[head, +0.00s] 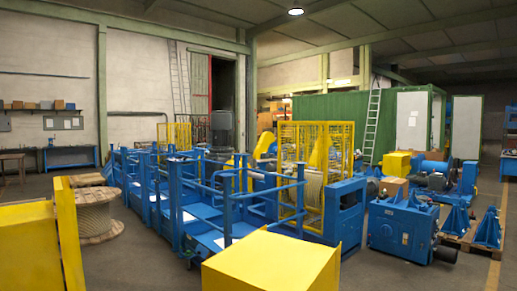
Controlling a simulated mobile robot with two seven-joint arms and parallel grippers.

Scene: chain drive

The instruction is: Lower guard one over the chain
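Neither of my grippers shows in the head view. I cannot make out a chain. Several yellow pieces could be guards, but I cannot tell which is guard one. A plain yellow box shape (272,264) is at the bottom centre, cut off by the lower edge. A yellow block (30,255) with an upright yellow panel (69,240) is at the lower left. A yellow mesh cage (302,160) stands upright on the blue machinery in the middle. A smaller yellow box (397,164) is farther right.
Blue machinery with railings (215,205) fills the middle. A wooden cable reel (95,212) stands at the left. A blue motor unit (402,228) and blue stands on a pallet (488,228) are at the right. Bare floor (140,262) shows at the front left.

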